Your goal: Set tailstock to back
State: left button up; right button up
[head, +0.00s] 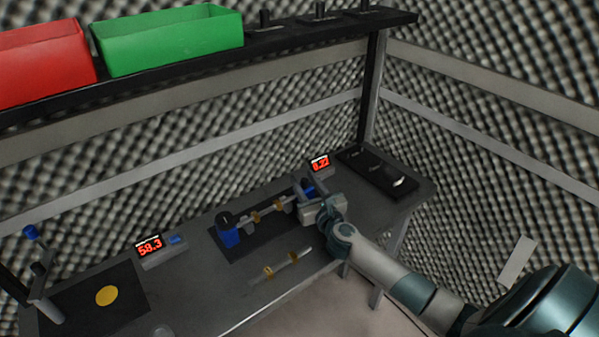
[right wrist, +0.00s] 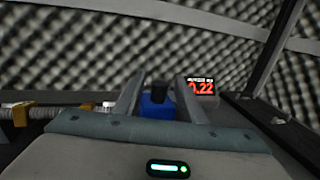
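The tailstock (head: 308,187) is a blue block at the right end of a dark base plate, partly hidden by my right gripper. In the right wrist view the blue block (right wrist: 157,107) has a black knob on top and shows between my two fingers. My right gripper (head: 306,200) is at the tailstock, its fingers (right wrist: 160,92) spread apart, with visible gaps beside the knob. Contact with the block cannot be told. A blue headstock (head: 229,236) stands at the plate's left end, with a shaft with brass-coloured rings (head: 266,212) between. My left gripper is not in view.
A red display reading 0.22 (head: 320,163) stands behind the tailstock. Another display (head: 149,246) is at left. A loose ringed shaft (head: 284,264) lies in front of the base plate. A black tray (head: 372,170) is at right. Red (head: 45,62) and green (head: 170,42) bins sit on the shelf above.

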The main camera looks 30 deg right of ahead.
aim_at(303, 179)
jog(key=shift+w+d, duration=0.2)
jog(key=shift+w, duration=0.8)
jog(key=shift+w+d, duration=0.15)
jog(key=shift+w, duration=0.8)
